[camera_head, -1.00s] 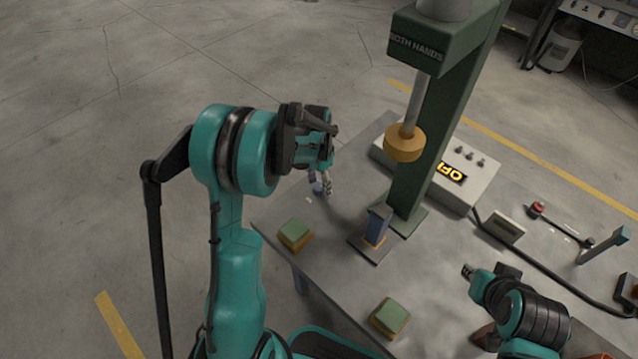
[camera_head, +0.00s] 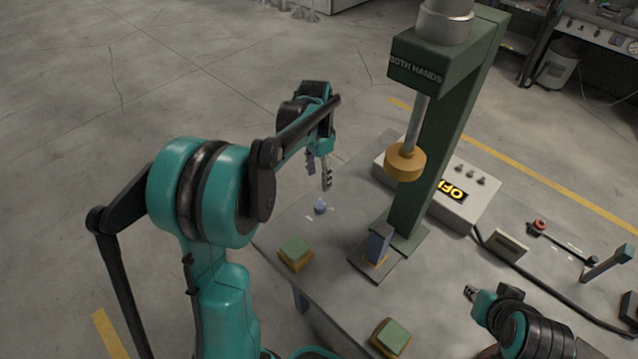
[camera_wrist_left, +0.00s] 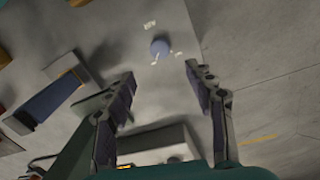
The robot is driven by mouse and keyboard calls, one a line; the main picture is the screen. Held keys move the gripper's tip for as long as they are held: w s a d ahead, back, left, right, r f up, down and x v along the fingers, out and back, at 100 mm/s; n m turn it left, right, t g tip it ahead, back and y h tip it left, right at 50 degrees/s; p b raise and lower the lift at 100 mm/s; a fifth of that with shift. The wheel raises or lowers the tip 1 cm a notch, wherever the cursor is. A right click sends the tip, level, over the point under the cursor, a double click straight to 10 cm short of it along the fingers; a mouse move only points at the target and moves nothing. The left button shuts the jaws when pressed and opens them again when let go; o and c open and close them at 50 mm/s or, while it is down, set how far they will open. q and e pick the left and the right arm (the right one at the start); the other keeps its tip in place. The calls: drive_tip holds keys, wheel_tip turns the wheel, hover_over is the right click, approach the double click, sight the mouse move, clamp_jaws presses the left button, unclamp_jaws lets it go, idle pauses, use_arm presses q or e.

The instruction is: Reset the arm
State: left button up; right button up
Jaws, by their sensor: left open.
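My left gripper (camera_head: 319,172) hangs above the far left part of the grey table, with its fingers pointing down. In the left wrist view its two fingers (camera_wrist_left: 160,88) are spread with nothing between them. A small blue round piece (camera_head: 320,207) rests on the table below it; it also shows in the left wrist view (camera_wrist_left: 160,47), beyond the fingertips and apart from them. My right gripper (camera_head: 470,293) shows small at the lower right over the table; I cannot tell whether its jaws are open.
A green press (camera_head: 410,190) stands mid-table, with a blue block (camera_head: 378,246) under its orange ram (camera_head: 405,162). Two green-topped buttons (camera_head: 295,252) (camera_head: 391,338) sit along the near edge. A control box (camera_head: 462,195) reading OFF and a red-knobbed lever (camera_head: 540,227) stand to the right.

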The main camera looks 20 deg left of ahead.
use_arm(q)
drive_tip(key=shift+r, duration=0.1)
idle(0.4)
drive_tip(key=s+d+r+n+t, duration=0.2)
drive_tip(key=s+d+n+t, duration=0.1)
drive_tip(key=s, duration=0.6)
drive_tip(key=s+d+r+n+t, duration=0.2)
drive_tip(key=s+d+n+t, duration=0.1)
drive_tip(key=s, duration=0.7)
drive_tip(key=shift+d+t+y, duration=0.3)
drive_tip(key=shift+d+t, duration=0.5)
drive_tip(key=shift+d, duration=0.45)
